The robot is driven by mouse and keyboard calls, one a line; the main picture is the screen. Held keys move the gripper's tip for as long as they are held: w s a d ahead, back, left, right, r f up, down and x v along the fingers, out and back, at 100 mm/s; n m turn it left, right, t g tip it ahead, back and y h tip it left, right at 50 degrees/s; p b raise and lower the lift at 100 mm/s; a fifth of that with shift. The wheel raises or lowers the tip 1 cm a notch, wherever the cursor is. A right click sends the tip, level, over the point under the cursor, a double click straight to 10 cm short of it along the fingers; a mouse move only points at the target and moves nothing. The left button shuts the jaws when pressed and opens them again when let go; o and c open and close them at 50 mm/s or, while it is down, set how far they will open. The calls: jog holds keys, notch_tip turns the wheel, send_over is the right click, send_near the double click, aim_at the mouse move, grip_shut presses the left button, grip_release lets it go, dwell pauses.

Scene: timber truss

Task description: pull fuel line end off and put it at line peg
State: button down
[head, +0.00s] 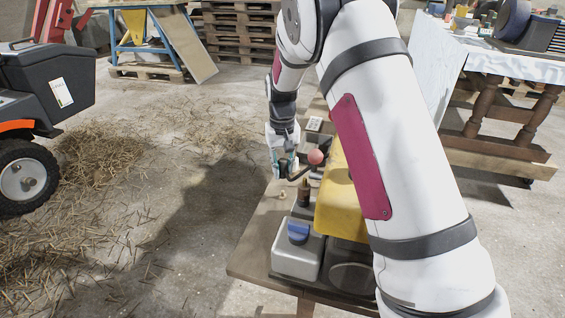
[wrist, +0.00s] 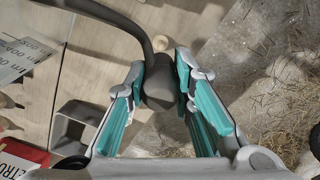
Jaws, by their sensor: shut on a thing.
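My gripper (wrist: 161,75) is shut on the fuel line end (wrist: 160,88), a thick dark grey fitting between its teal pads in the wrist view. The dark fuel line (wrist: 115,20) curves from it to the upper left. In the head view my gripper (head: 284,160) is over the far left edge of the wooden bench, and part of the dark line (head: 300,174) shows beside it. A small round pale wooden piece (wrist: 160,43), possibly the line peg, is just beyond the fitting. I cannot tell whether the fitting touches anything beneath it.
The bench (head: 250,255) carries a yellow tank (head: 335,190), a grey box (head: 296,255) with a blue top, a dark bottle (head: 304,193) and a red ball (head: 316,157). A grey square frame (wrist: 63,127) is left of my gripper. Straw-strewn floor lies left of the bench.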

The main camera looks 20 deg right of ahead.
jog(key=shift+f+b, duration=1.05)
jog(key=shift+f, duration=1.3)
jog(key=shift+f+b, duration=0.6)
jog(key=shift+f, duration=1.1)
jog(key=c, duration=1.3)
grip_release()
